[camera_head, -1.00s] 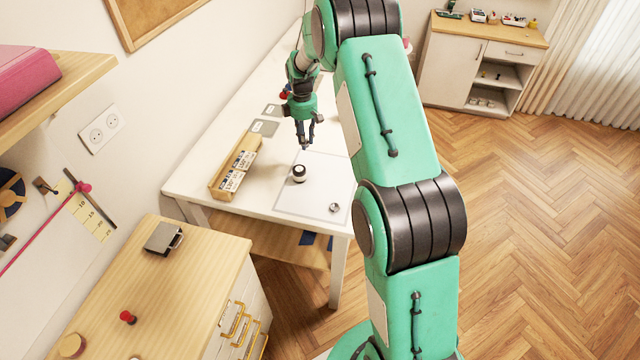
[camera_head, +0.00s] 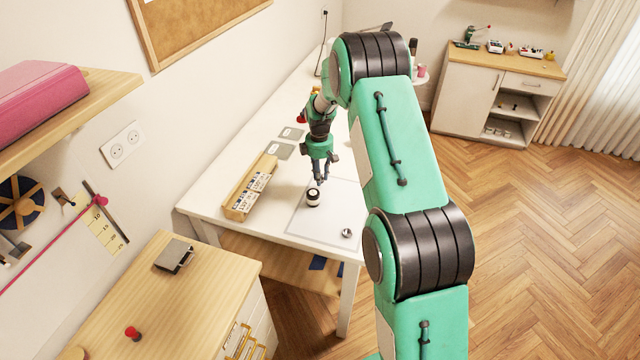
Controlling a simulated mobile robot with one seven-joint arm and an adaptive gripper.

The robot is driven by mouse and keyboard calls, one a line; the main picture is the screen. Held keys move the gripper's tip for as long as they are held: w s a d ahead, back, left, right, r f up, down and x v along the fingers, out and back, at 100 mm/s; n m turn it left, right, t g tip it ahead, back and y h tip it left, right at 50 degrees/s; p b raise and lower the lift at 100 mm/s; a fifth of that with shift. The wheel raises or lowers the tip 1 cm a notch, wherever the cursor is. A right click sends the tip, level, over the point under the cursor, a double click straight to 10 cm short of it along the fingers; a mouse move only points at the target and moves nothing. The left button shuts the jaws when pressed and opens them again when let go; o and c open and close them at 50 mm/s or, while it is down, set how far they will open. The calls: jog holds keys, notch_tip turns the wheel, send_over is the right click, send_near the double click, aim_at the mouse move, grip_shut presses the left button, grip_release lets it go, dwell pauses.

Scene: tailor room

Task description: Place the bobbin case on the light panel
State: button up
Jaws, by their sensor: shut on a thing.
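The light panel (camera_head: 312,230) is a flat white sheet-like board on the white table. A small silvery round piece (camera_head: 346,233), which looks like the bobbin case, lies near the panel's front right. A round black-and-white object (camera_head: 313,198) stands near its far left part. My gripper (camera_head: 319,182) points down just behind and above this object, with its fingers close together. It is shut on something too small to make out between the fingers. I cannot tell whether the fingertips touch the black-and-white object.
A long wooden tray (camera_head: 238,207) with labelled boxes stands left of the panel. Two grey flat pieces (camera_head: 280,150) lie behind it. A wooden-topped drawer unit (camera_head: 140,285) stands at front left. The white table (camera_head: 205,195) runs along the wall.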

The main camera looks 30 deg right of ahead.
aim_at(320, 189)
jog(key=shift+f, duration=1.85)
jog(key=shift+f, duration=0.1)
jog(key=o, duration=1)
notch_tip(320, 189, up, 12)
jog(key=shift+p, duration=0.35)
